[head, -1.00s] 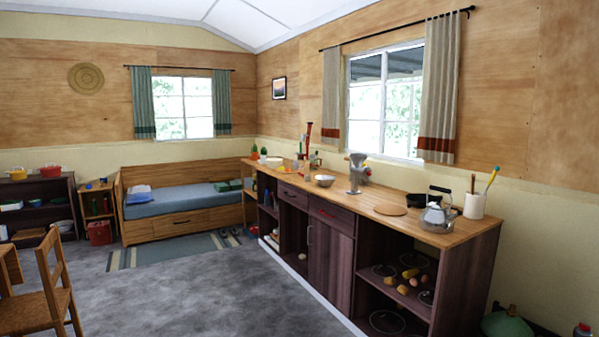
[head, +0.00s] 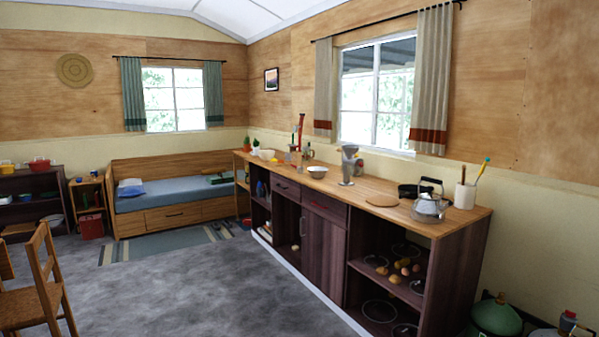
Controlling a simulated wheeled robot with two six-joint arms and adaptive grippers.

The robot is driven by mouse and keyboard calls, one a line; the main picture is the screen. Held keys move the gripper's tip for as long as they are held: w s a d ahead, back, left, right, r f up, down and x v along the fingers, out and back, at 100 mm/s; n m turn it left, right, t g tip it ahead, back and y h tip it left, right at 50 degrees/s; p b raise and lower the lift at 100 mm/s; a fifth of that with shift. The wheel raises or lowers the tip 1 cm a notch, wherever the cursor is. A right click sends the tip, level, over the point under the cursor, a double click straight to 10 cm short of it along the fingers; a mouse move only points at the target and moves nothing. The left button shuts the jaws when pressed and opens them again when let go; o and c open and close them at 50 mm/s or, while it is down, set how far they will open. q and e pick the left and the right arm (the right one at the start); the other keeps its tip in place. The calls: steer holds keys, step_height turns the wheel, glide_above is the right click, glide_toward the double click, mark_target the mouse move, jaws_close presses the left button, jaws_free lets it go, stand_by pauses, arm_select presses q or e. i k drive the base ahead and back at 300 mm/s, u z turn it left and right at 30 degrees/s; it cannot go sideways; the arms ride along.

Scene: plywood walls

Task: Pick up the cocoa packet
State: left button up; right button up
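I cannot make out a cocoa packet in the head view. The long wooden counter (head: 385,189) runs along the right wall and carries several kitchen items. A metal grinder-like item (head: 348,165) and a bowl (head: 318,172) stand near its middle. A kettle (head: 430,208) and a dark pan (head: 409,191) stand toward its near end. Neither of my grippers shows in this view.
A wooden chair (head: 38,290) stands at the lower left. A daybed (head: 175,198) and a striped rug (head: 165,245) lie at the back. A green gas bottle (head: 495,318) stands right of the counter. The grey floor (head: 200,295) between chair and counter is clear.

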mark_target(297, 156)
steer(key=u, duration=0.15)
steer(key=i, duration=2.45)
steer(key=u, duration=0.15)
steer(key=i, duration=2.9)
steer(key=z, duration=0.1)
